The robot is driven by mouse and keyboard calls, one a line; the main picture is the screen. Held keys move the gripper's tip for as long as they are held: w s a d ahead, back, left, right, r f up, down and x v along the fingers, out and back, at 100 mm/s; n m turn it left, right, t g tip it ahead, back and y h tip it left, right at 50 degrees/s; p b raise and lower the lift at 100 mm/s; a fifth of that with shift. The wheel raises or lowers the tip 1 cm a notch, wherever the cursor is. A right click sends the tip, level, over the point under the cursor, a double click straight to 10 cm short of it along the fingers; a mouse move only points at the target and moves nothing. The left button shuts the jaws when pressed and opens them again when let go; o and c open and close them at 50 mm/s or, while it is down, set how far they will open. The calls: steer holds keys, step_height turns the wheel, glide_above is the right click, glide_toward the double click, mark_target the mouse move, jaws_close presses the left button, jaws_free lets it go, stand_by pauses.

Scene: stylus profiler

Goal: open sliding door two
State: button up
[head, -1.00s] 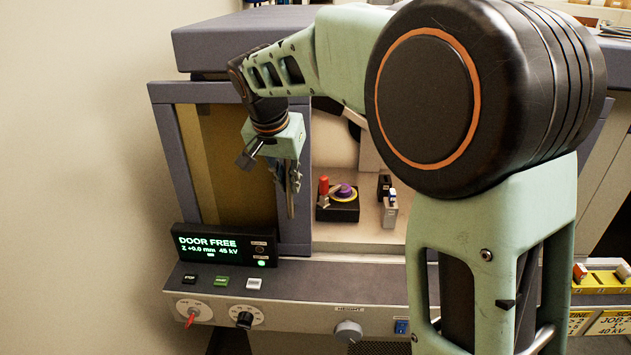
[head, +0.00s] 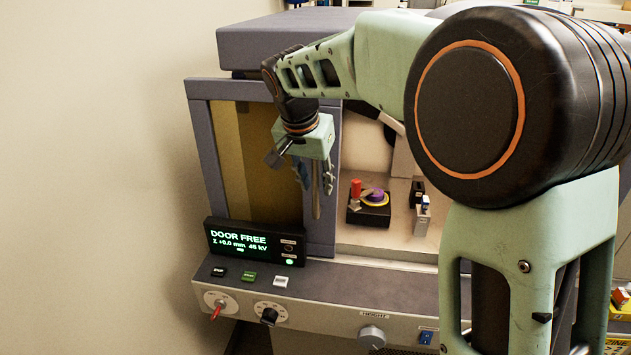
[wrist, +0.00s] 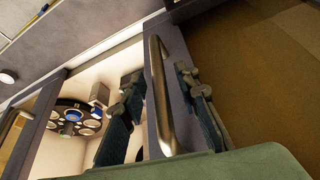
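The sliding door (head: 240,150) has a grey-violet frame and an amber window, and covers the left part of the cabinet front. Its amber pane also shows on the right of the wrist view (wrist: 255,75). A vertical metal bar handle (wrist: 159,95) stands on the door's right frame post; it shows in the head view too (head: 316,197). My gripper (head: 315,180) hangs at this handle, pointing down. In the wrist view its two fingers are apart, one on each side of the bar, with visible gaps. Any contact deeper down cannot be told.
Right of the door the cabinet is open, showing a black stage (head: 369,212) with a purple disc and red knob. Below the door stands a display (head: 250,242) reading "DOOR FREE". A front panel (head: 340,312) with buttons and knobs runs beneath. A blank wall is at left.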

steer(key=v, duration=1.2)
steer(key=shift+r, duration=0.1)
